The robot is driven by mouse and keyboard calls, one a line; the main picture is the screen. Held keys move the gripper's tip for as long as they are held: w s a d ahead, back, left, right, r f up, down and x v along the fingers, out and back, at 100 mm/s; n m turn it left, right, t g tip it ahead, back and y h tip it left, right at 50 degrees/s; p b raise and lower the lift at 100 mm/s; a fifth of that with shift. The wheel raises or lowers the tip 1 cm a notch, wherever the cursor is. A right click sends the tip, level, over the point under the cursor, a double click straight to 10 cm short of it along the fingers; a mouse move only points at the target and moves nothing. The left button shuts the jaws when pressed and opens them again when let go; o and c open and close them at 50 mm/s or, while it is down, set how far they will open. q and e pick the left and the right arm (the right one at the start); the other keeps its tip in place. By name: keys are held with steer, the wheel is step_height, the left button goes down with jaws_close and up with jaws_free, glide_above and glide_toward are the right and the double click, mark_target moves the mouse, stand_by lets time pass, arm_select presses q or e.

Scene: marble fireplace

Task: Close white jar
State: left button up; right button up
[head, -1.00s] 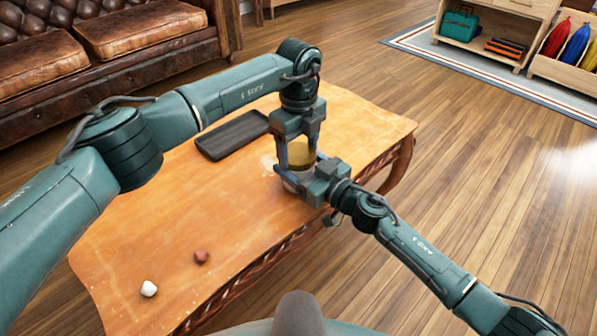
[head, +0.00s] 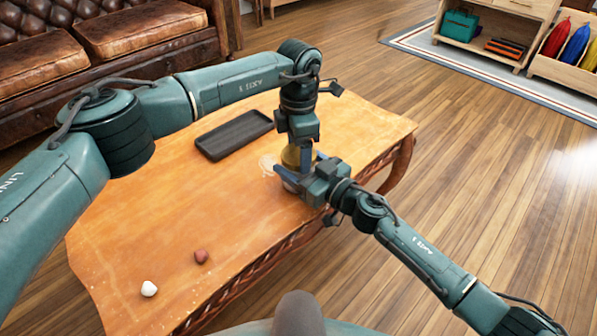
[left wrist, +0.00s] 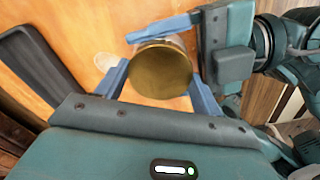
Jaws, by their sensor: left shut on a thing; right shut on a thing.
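The jar (head: 289,186) stands upright near the right end of the wooden table, mostly hidden by my grippers. Its round gold lid (left wrist: 160,72) is at its top; the lid also shows in the head view (head: 290,156). My left gripper (head: 298,164) points down from above and is shut on the lid, with one finger on each side in the left wrist view (left wrist: 158,85). My right gripper (head: 298,179) comes in from the right and is shut on the jar below the lid. Whether the lid is fully seated is hidden.
A dark tray (head: 234,134) lies behind and left of the jar. A white ball (head: 149,288) and a reddish ball (head: 201,256) lie at the front left. The table's (head: 170,220) middle left is clear.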

arm_select(q)
steer(key=shift+m, duration=1.1)
steer(key=o, duration=1.1)
steer(key=shift+r, duration=2.25)
steer(key=shift+o, duration=1.1)
